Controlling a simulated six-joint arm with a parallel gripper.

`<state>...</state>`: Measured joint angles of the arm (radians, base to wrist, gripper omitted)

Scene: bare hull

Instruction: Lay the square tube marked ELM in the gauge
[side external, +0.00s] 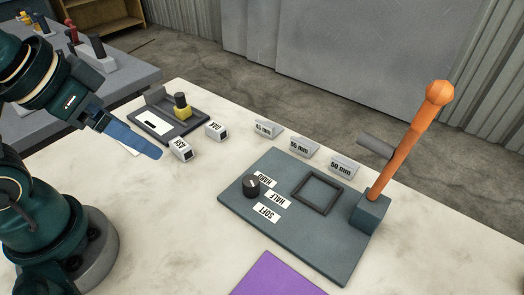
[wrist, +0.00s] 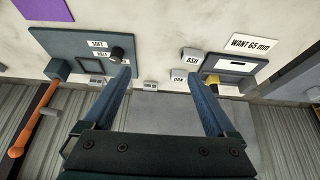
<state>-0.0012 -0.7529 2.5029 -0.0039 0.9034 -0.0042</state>
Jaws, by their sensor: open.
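Two short light-grey square tubes with dark open ends lie on the pale table. One is marked ASH (side external: 180,150) and one OAK (side external: 215,131); both also show in the wrist view, ASH (wrist: 191,56) and OAK (wrist: 179,76). I see no tube marked ELM. A dark tray (side external: 193,135) with a blank white panel and a yellow block with a black knob looks like the gauge; it also shows in the wrist view (wrist: 252,75). No tube is seen in it. My gripper (wrist: 157,72) is open and empty, above the table left of the tubes in the side view.
A grey plate (side external: 310,245) carries a dial, a square frame (side external: 318,193) and an orange lever (side external: 405,145). Three small mm-marked blocks (side external: 304,147) stand behind it. A card reads WANT 65 mm (wrist: 250,44). A purple sheet (side external: 275,278) lies in front.

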